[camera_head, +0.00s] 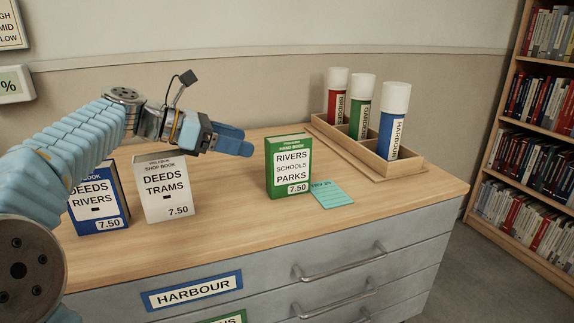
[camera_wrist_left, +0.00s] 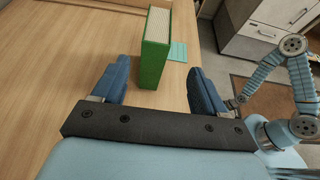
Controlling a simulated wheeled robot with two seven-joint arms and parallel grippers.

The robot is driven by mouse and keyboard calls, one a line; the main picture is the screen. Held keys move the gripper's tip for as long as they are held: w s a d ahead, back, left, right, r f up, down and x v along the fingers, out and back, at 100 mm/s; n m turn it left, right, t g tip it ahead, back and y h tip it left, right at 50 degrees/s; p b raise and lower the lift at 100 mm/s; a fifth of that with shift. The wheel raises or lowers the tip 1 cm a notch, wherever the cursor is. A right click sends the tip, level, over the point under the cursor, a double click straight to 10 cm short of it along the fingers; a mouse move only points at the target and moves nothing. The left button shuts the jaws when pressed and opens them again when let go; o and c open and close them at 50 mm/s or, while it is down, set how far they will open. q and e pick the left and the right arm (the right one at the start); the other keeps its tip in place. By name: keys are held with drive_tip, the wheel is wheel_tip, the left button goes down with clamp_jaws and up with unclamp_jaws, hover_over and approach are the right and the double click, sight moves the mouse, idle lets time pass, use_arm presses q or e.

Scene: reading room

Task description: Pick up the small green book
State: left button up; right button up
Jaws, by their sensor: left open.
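In the left wrist view the green book (camera_wrist_left: 153,62) stands ahead, lined up between the two blue fingers of my left gripper (camera_wrist_left: 157,84), which are spread wide and empty. My right gripper does not show in the head view; a blue arm appears at the right of the left wrist view, its jaws not clear.
A white book (camera_head: 165,190) and a blue book (camera_head: 98,204) stand to the left. A teal note (camera_head: 332,194) lies beside the green book. A wooden rack (camera_head: 367,156) holding red, green and blue tubes stands behind right. Drawers (camera_head: 330,285) are below; a bookcase (camera_head: 535,110) is at right.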

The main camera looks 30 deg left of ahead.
sight(284, 147)
use_arm(q)
drive_tip(key=x, duration=0.5)
drive_tip(key=shift+w+d+f, duration=0.15)
drive_tip(key=shift+w+d, duration=0.1)
drive_tip(key=x, duration=0.5)
drive_tip(key=shift+w+a+r, duration=0.1)
drive_tip(key=shift+w+r, duration=0.1)
drive_tip(key=shift+w, duration=0.3)
drive_tip(key=c, duration=1.2)
drive_tip(key=shift+r, duration=0.15)
